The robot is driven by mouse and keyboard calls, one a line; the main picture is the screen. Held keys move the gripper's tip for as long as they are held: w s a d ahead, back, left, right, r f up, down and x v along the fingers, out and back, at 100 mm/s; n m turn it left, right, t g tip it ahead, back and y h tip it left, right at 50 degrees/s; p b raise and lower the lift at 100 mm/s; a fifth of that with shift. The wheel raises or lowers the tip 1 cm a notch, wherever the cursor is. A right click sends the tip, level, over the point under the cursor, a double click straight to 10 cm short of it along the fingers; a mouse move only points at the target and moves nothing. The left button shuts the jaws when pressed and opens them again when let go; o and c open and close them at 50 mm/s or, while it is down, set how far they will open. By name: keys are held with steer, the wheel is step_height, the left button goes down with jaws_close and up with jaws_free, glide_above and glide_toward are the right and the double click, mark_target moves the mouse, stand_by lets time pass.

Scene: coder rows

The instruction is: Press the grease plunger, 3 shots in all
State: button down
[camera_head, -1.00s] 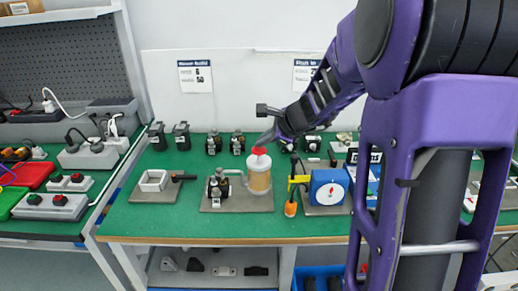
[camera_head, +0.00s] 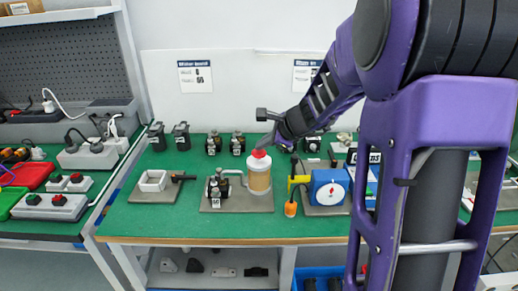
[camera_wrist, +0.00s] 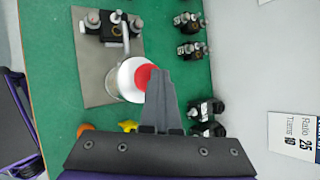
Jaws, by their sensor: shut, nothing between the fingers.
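The grease pot is a clear jar of tan grease (camera_head: 259,179) with a white lid, on a grey plate (camera_head: 237,201). Its red plunger cap (camera_head: 258,153) is on top and also shows in the wrist view (camera_wrist: 146,77). A pipe joins the jar to a dark valve block (camera_head: 217,188) on its left. My gripper (camera_head: 262,144) is shut and empty, pointing down at the cap. In the wrist view my fingertips (camera_wrist: 160,74) overlap the cap's edge and hide part of it. They look in contact or nearly so.
Several dark fittings (camera_head: 214,144) stand behind. Green bench is clear in front.

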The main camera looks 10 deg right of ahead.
mark_target(263, 153)
steer(key=shift+f, duration=0.1)
stand_by(0.4)
steer(key=shift+r+p, duration=1.05)
steer(key=shift+r, duration=0.15)
step_height(263, 153, up, 5)
steer(key=p, duration=0.4)
stand_by(2.1)
